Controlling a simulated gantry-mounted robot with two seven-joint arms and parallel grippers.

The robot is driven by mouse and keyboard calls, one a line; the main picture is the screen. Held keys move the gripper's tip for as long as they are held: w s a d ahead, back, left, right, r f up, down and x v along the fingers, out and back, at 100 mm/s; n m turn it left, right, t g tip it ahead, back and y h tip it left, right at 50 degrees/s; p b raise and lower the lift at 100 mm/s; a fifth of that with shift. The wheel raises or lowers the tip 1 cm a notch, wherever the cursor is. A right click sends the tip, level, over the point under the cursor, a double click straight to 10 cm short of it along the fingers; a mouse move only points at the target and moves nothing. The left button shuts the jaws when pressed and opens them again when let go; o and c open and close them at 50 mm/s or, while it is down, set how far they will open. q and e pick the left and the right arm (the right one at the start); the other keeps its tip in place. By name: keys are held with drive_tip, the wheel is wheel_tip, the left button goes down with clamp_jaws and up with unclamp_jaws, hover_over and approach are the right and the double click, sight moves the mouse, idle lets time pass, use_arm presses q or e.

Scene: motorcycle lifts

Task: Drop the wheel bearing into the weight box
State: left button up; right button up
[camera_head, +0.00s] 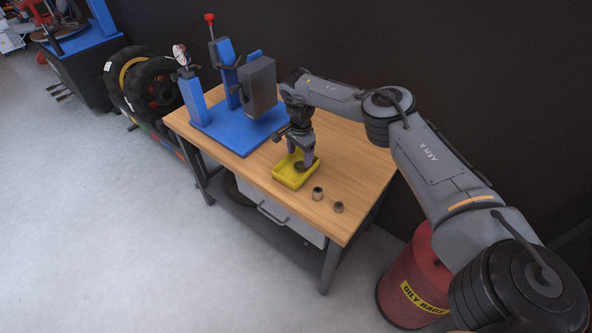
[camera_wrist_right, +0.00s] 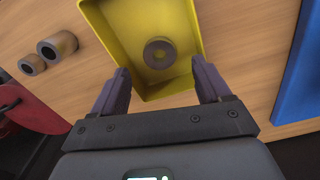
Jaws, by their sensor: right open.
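The yellow weight box (camera_head: 284,180) sits on the wooden workbench; it also shows in the right wrist view (camera_wrist_right: 118,22). A round metal bearing (camera_wrist_right: 159,53) with a centre hole lies inside the box or just above its floor; I cannot tell which. In the head view this bearing (camera_head: 300,165) is partly hidden by my gripper. My right gripper (camera_head: 303,158) points down over the box. Its two dark fingers (camera_wrist_right: 160,84) are apart, on either side of the box's near end, with nothing between the tips. My left gripper is not in view.
A blue stand (camera_head: 232,130) fills the bench's left part. A red drum (camera_head: 412,272) stands on the floor at right.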

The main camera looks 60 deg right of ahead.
wheel_tip(320, 180, up, 11)
drive_tip(key=p, duration=0.3)
drive_tip(key=shift+f+p, duration=0.2)
drive_tip(key=shift+p, duration=0.15)
drive_tip(key=shift+f, duration=0.1)
